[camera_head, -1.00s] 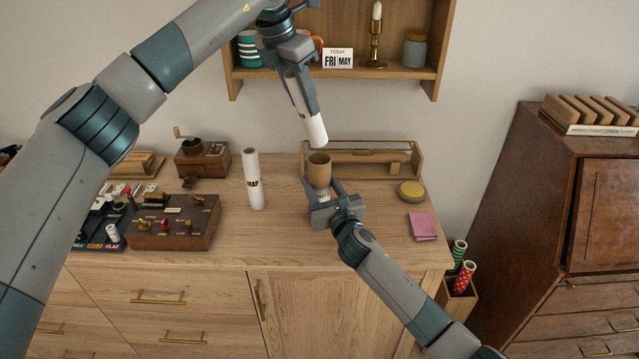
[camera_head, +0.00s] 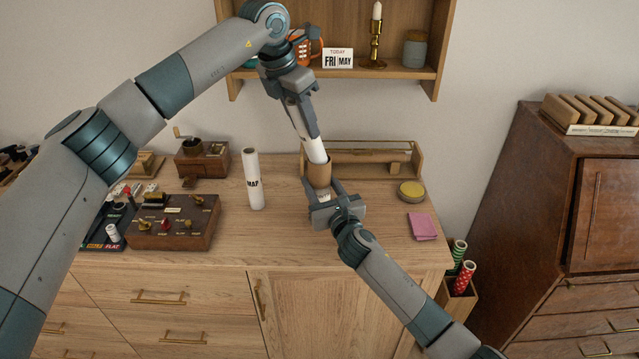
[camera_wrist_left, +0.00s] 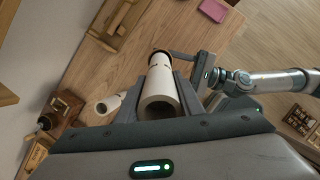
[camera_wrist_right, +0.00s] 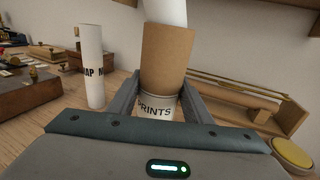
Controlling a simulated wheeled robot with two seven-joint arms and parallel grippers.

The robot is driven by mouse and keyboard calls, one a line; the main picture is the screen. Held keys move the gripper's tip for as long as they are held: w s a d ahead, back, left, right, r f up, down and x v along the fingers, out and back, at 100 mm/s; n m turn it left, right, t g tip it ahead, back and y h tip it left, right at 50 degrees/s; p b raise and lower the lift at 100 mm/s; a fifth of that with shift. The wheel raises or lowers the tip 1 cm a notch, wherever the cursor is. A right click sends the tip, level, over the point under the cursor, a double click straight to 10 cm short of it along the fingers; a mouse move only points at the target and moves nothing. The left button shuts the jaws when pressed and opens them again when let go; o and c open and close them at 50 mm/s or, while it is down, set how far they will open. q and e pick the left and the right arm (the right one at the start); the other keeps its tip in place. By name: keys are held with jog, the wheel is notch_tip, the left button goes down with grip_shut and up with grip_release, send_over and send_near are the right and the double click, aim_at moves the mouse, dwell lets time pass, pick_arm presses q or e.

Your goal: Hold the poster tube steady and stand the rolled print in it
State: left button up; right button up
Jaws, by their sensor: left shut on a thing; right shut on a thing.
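The brown poster tube (camera_head: 319,172) stands upright on the sideboard; in the right wrist view (camera_wrist_right: 167,58) its white band reads "PRINTS". My right gripper (camera_head: 325,196) is shut around its lower part. My left gripper (camera_head: 303,118) is shut on the white rolled print (camera_head: 313,148), tilted with its lower end to the right. The print's lower end is at the tube's mouth; in the right wrist view the print (camera_wrist_right: 166,12) rises out of the tube's top. How deep it reaches is hidden. In the left wrist view the print (camera_wrist_left: 160,88) shows its hollow near end.
A second white roll marked "MAP" (camera_head: 254,180) stands left of the tube. A wooden rack (camera_head: 385,160) lies behind, a yellow tin (camera_head: 411,191) and pink cloth (camera_head: 422,226) to the right. A switch box (camera_head: 174,223) is at left. A wall shelf (camera_head: 400,72) hangs above.

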aim_at(288, 105)
pick_arm(q)
jog(key=o, duration=1.1)
jog(key=shift+f, duration=0.1)
jog(key=v, duration=1.2)
jog(key=shift+o, duration=0.3)
jog(key=shift+w, duration=0.1)
